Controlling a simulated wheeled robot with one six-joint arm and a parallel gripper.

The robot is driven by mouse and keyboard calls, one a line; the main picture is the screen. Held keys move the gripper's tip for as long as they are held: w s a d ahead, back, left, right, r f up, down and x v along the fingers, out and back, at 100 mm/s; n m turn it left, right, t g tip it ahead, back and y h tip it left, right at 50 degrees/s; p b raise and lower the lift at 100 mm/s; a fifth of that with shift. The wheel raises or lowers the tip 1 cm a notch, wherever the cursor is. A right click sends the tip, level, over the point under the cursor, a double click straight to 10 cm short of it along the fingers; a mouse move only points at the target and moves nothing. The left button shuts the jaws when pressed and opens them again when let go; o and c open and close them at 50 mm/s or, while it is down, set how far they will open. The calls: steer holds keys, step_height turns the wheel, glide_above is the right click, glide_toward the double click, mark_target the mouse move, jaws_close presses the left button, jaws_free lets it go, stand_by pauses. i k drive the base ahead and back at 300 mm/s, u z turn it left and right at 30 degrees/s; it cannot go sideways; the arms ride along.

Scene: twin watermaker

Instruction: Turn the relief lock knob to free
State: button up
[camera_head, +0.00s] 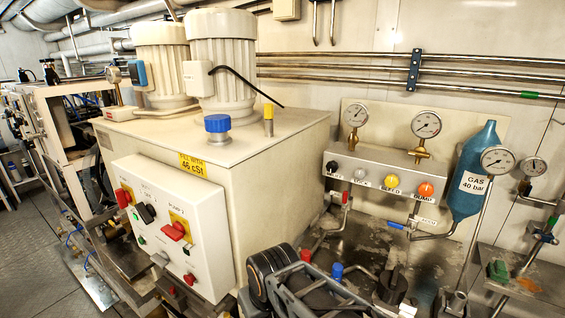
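A pale manifold block on the back wall carries a row of knobs: a black knob (332,166), a grey knob (360,174), a yellow knob (391,181) and an orange knob (426,189). The labels under the yellow and orange knobs seem to read BLEED and DUMP; the others are too small to read. I cannot tell which knob is the relief lock knob or how it is set. Dark and grey parts at the bottom centre look like my arm, below and left of the block and apart from it. My gripper's fingertips cannot be made out.
Two gauges stand above the block. A blue gas bottle (473,180) hangs at its right. A large tank (225,170) with motors and a white control box (165,225) fills the left. Pipes and capped valves crowd the metal tray below the block.

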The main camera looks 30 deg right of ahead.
mark_target(360, 173)
steer(key=z, duration=1.25)
steer(key=k, duration=0.15)
steer(key=z, duration=1.75)
steer(key=k, duration=1.3)
steer(key=u, duration=1.3)
steer(key=i, duration=1)
